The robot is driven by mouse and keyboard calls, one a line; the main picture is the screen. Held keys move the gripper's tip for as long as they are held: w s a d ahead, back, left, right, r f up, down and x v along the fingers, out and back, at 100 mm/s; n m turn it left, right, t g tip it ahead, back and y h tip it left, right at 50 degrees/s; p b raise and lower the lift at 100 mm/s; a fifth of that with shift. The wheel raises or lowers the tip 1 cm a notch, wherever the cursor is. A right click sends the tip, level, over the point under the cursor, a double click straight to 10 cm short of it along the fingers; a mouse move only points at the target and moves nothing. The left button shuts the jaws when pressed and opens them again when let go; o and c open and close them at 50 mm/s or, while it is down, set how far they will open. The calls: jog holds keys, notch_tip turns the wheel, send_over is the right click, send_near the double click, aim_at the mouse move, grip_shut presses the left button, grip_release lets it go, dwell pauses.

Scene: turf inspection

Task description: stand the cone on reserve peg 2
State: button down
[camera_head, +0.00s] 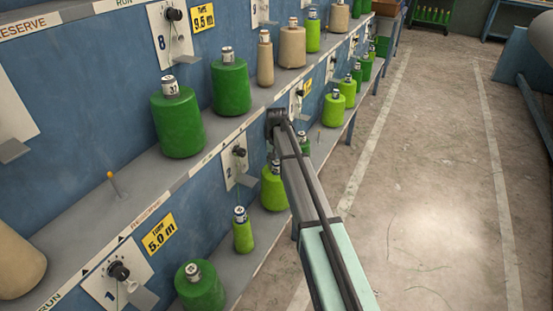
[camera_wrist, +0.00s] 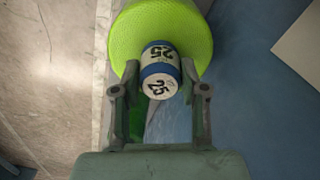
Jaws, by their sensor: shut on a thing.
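The cone is lime green with a blue and white top marked 25 (camera_wrist: 160,70). In the wrist view my gripper (camera_wrist: 160,75) is shut on this top, one finger on each side, with the lime body beyond the fingertips. In the head view my gripper (camera_head: 273,145) hangs at the far end of my arm, beside panel 2 (camera_head: 238,162). A lime cone (camera_head: 272,190) shows below it, partly hidden by my arm; it looks like the held one. A bare yellowish peg (camera_head: 113,184) stands on the upper shelf by a RESERVE label; its number is not readable.
Dark green cones (camera_head: 178,125) and tan cones (camera_head: 292,47) stand on the upper shelf. A small lime cone (camera_head: 242,232) and a dark green cone (camera_head: 199,287) stand lower down. The floor (camera_head: 430,170) to the right is clear. A blue wall backs the shelves.

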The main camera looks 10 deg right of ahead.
jog(key=shift+f, duration=0.35)
jog(key=c, duration=0.6)
grip_release()
jog(key=shift+f, duration=0.15)
notch_tip(320, 180, up, 12)
jog(key=s+f+n+g, duration=0.1)
jog(key=s+f+g, duration=0.1)
jog(key=s+f, duration=1.25)
jog(key=s+f+g, duration=0.1)
jog(key=s+f, duration=1.1)
jog(key=f, duration=0.6)
jog(key=s+f+g, duration=0.1)
jog(key=s+f, duration=0.2)
jog(key=s, duration=0.9)
jog(key=s+f+n+g, duration=0.1)
jog(key=s+f, duration=0.3)
jog(key=s, duration=0.9)
jog(key=s+f+n+g, duration=0.1)
jog(key=s+f, duration=0.3)
jog(key=s, duration=0.9)
jog(key=shift+s+f+g, duration=0.1)
jog(key=shift+f+g, duration=0.05)
jog(key=shift+g, duration=0.25)
